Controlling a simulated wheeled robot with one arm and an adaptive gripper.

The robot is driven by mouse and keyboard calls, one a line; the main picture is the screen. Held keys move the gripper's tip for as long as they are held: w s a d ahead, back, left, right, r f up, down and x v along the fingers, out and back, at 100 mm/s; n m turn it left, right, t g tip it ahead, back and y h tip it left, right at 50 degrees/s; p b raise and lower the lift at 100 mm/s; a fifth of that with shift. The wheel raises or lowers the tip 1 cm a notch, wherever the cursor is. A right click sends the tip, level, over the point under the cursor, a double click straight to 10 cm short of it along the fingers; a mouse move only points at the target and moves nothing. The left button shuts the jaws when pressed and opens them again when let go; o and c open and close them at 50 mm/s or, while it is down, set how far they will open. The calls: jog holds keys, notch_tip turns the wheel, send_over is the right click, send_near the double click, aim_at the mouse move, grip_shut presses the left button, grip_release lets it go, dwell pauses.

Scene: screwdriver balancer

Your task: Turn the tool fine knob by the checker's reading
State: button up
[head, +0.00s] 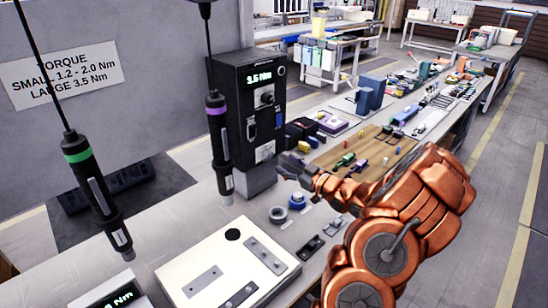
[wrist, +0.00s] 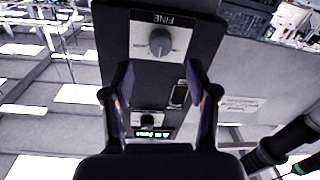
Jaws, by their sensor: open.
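A black checker box (head: 234,110) stands on the bench with a lit display (head: 260,77) that appears to read 3.5 Nm. In the wrist view its panel is upside down. A dark round knob (wrist: 160,42) sits on a light plate beside the label FINE (wrist: 162,18). A second knob (wrist: 148,118) and the lit display (wrist: 152,134) show further down, the digits too small to read. My gripper (wrist: 158,78) is open and empty, its fingers apart in front of the panel, not around the fine knob. In the head view my gripper (head: 285,165) is beside the box's lower front.
Screwdrivers with a purple band (head: 217,135) and a green band (head: 92,185) hang left of the box. A wall sign (head: 62,75) reads small 1.2 - 2.0 Nm, large 3.5 Nm. A white plate fixture (head: 215,285) lies in front; several small parts crowd the bench behind my arm.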

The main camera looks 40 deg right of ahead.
aim_at(271, 156)
jog(key=shift+w+a+p, duration=0.2)
jog(key=shift+w+p, duration=0.15)
jog(key=shift+w, duration=0.7)
jog(key=shift+w+a+p, duration=0.25)
jog(key=shift+w+p, duration=0.05)
jog(key=shift+w, duration=0.8)
jog(key=shift+w+a+p, duration=0.2)
jog(key=shift+w+p, duration=0.15)
jog(key=shift+w, duration=0.7)
jog(key=shift+c, duration=0.4)
grip_shut()
jog(key=shift+f+m, duration=0.1)
jog(key=shift+m, duration=0.7)
jog(key=shift+m+p, duration=0.55)
jog(key=shift+m, duration=1.45)
